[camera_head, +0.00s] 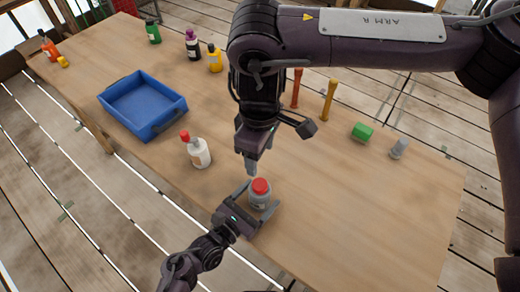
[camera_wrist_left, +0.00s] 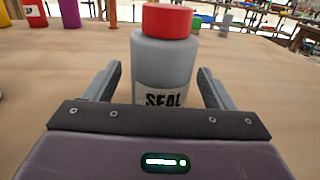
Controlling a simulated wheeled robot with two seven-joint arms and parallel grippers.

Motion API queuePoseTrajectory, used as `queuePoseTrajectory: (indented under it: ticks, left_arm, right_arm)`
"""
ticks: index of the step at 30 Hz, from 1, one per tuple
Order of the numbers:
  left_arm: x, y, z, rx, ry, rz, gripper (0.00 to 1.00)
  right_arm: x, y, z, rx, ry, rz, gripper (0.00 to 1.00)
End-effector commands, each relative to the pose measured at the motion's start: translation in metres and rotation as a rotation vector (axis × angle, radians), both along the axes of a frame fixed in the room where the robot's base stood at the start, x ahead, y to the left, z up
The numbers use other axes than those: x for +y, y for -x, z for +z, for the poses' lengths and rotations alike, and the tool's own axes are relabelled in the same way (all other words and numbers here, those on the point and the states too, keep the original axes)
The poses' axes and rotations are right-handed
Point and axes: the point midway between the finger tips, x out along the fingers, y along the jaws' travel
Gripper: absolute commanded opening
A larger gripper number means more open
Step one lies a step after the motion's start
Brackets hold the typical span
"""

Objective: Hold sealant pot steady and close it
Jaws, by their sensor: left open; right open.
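The sealant pot (camera_head: 259,197) is a grey pot with a red lid (camera_head: 261,186). It stands upright on the wooden table near the front edge. In the left wrist view the pot (camera_wrist_left: 165,68) shows a label reading "SEAL", and the red lid (camera_wrist_left: 168,21) sits on top. My left gripper (camera_head: 258,198) is open, with one finger on each side of the pot; gaps show between fingers and pot in the wrist view. My right gripper (camera_head: 250,168) points down just above and behind the red lid, apart from it. Its fingers are seen edge-on.
A white bottle with a red cap (camera_head: 198,151) stands left of the pot. A blue tray (camera_head: 143,103) lies farther left. Several bottles stand at the back. A green block (camera_head: 362,132) and a grey item (camera_head: 399,148) are at the right. The table right of the pot is clear.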

Motion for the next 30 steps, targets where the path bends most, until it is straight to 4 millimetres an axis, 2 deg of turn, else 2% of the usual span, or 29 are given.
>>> queuePoseTrajectory:
  ticks: [6, 12, 30]
  left_arm:
    - [0.025, 0.030, -0.003, 0.004, -0.003, -0.001, 0.77]
    - [0.041, 0.049, -0.002, 0.002, -0.002, -0.001, 0.77]
    - [0.044, 0.053, 0.000, 0.001, -0.001, -0.001, 0.77]
  right_arm:
    - [0.000, 0.000, -0.005, 0.000, 0.000, 0.000, 0.59]
    - [0.000, 0.000, -0.008, 0.000, 0.000, 0.000, 0.59]
    - [0.000, 0.000, -0.008, 0.000, 0.000, 0.000, 0.59]
